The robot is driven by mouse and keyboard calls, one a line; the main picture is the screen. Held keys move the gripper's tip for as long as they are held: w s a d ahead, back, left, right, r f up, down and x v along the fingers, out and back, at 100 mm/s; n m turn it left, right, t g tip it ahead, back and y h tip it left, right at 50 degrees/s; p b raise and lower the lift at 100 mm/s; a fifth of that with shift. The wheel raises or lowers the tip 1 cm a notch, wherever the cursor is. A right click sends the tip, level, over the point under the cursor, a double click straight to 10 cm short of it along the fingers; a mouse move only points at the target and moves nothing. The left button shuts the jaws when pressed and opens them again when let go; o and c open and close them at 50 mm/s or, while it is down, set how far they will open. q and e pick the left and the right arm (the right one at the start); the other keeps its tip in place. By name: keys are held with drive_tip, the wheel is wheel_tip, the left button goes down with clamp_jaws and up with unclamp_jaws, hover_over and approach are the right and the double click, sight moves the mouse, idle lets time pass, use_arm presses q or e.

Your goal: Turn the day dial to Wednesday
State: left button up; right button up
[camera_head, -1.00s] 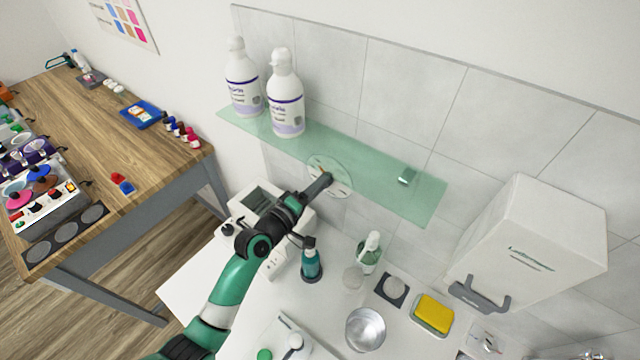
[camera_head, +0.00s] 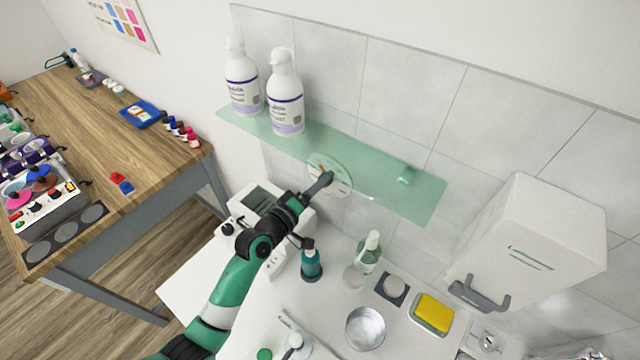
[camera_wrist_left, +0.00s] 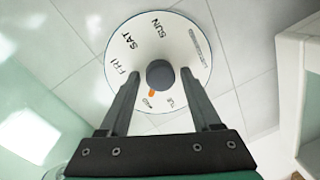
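The day dial (camera_head: 342,176) is a round white disc on the tiled wall, seen through the glass shelf in the head view. In the left wrist view the dial (camera_wrist_left: 182,35) shows SUN, SAT and FRI around its upper and left side; the lower lettering is small or partly covered. Its dark grey knob (camera_wrist_left: 159,72) stands at the centre, with an orange mark (camera_wrist_left: 152,93) at its lower left. My left gripper (camera_head: 327,178) reaches the dial. In the wrist view its fingers (camera_wrist_left: 160,77) stand open on either side of the knob, with narrow gaps. My right gripper is not in view.
A glass shelf (camera_head: 385,190) with two white bottles (camera_head: 285,105) runs in front of the dial. A white wall cabinet (camera_head: 530,240) hangs at right. Below the arm, a counter holds a teal bottle (camera_head: 311,265), a metal bowl (camera_head: 365,328) and a yellow sponge (camera_head: 432,312).

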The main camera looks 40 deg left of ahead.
use_arm(q)
drive_tip(key=shift+o, duration=0.5)
drive_tip(key=s+d+r+p, duration=0.1)
drive_tip(key=s, duration=1)
drive_tip(key=shift+s+d, duration=0.15)
drive_tip(key=shift+s, duration=0.1)
drive_tip(key=shift+r, duration=0.1)
